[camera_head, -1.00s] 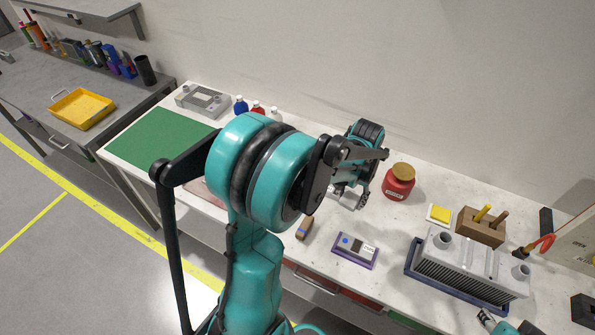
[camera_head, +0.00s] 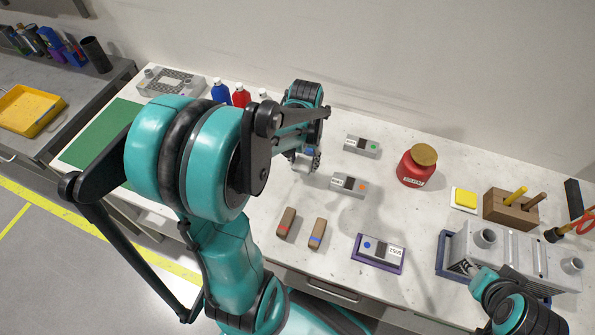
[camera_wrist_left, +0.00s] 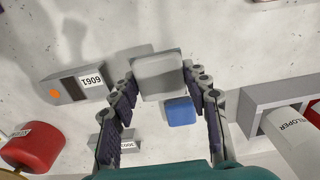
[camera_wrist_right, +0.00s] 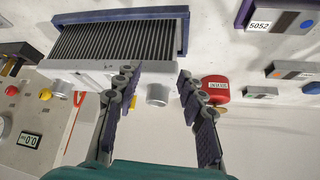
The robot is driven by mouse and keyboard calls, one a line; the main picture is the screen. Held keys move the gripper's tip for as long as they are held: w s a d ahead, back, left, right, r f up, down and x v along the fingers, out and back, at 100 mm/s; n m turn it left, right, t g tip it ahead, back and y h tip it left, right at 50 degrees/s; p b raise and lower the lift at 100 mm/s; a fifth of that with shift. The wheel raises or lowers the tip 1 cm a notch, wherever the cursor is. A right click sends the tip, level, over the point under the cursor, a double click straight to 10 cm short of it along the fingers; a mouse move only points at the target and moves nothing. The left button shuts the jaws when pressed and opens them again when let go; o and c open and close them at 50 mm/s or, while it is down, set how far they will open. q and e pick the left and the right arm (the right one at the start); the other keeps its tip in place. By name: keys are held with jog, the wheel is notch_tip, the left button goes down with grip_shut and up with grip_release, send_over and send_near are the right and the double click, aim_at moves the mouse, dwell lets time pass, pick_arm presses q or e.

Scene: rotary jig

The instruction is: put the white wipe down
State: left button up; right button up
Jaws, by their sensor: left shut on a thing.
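In the left wrist view my left gripper (camera_wrist_left: 160,86) is shut on a pale grey-white block-shaped piece (camera_wrist_left: 158,66), which looks like the white wipe. It sits between the two fingertips, over the white bench top; whether it touches the bench I cannot tell. A small blue block (camera_wrist_left: 181,111) shows just beside it. In the head view my left gripper (camera_head: 306,160) is over the back of the bench, between the bottles and the labelled grey blocks; the wipe is not clear there. My right gripper (camera_wrist_right: 157,82) is open and empty near the finned grey unit (camera_wrist_right: 110,45).
A grey block with an orange dot (camera_head: 349,186), another with a green dot (camera_head: 362,146) and a red jar (camera_head: 416,166) stand right of my left gripper. A blue bottle (camera_head: 221,92) and a red bottle (camera_head: 241,95) stand left. Two brown pieces lie nearer the front.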

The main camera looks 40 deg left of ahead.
aim_at(298, 175)
pick_arm(q)
jog(key=shift+s+a+f, duration=0.25)
jog(key=shift+a+f, duration=0.25)
jog(key=shift+a, duration=0.25)
jog(key=shift+f+b, duration=1.1)
jog(key=shift+f, duration=0.9)
jog(key=o, duration=1.3)
jog(key=shift+f, duration=0.1)
